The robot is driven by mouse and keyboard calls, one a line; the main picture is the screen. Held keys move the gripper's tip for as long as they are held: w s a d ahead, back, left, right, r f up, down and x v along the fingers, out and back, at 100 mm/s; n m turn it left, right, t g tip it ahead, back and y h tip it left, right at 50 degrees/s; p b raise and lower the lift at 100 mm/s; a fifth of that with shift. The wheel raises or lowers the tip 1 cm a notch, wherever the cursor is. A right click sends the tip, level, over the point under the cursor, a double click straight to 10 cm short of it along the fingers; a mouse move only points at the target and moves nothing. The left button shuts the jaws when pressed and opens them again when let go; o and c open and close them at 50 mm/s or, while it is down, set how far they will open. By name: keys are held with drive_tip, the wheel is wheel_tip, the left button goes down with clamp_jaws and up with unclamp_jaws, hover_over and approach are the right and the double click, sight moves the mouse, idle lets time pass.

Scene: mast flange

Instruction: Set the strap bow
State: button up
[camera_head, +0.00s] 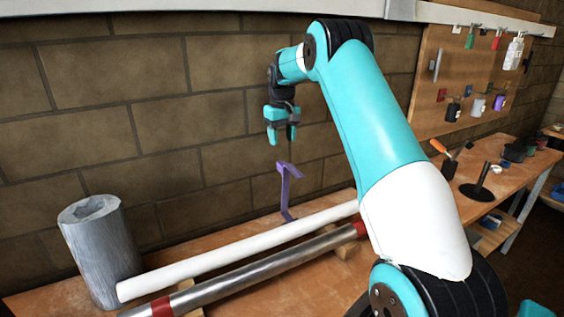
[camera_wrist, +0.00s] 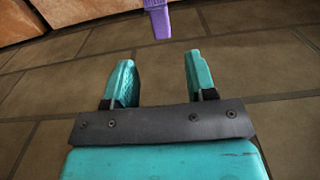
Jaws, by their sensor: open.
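A purple strap bow (camera_head: 286,188) stands up behind the white pole on the bench, its top bent over to one side. Its lower end is partly hidden behind the pole. In the wrist view the purple end of the strap (camera_wrist: 157,18) shows at the top edge, beyond the fingertips. My gripper (camera_head: 281,133) is above the strap, apart from it. In the wrist view my gripper (camera_wrist: 160,80) has its two teal fingers apart with nothing between them. The white pole (camera_head: 240,248) lies slanting along the bench.
A steel pole with red bands (camera_head: 250,268) lies in front of the white one, on wooden blocks. A grey cylinder (camera_head: 98,250) stands at the left. A brick wall (camera_head: 160,110) is close behind. A tool board (camera_head: 460,80) and second bench (camera_head: 500,170) are at the right.

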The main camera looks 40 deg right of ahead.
sight(282, 163)
wheel_tip(282, 163, down, 9)
drive_tip(key=shift+p, duration=0.9)
clamp_jaws()
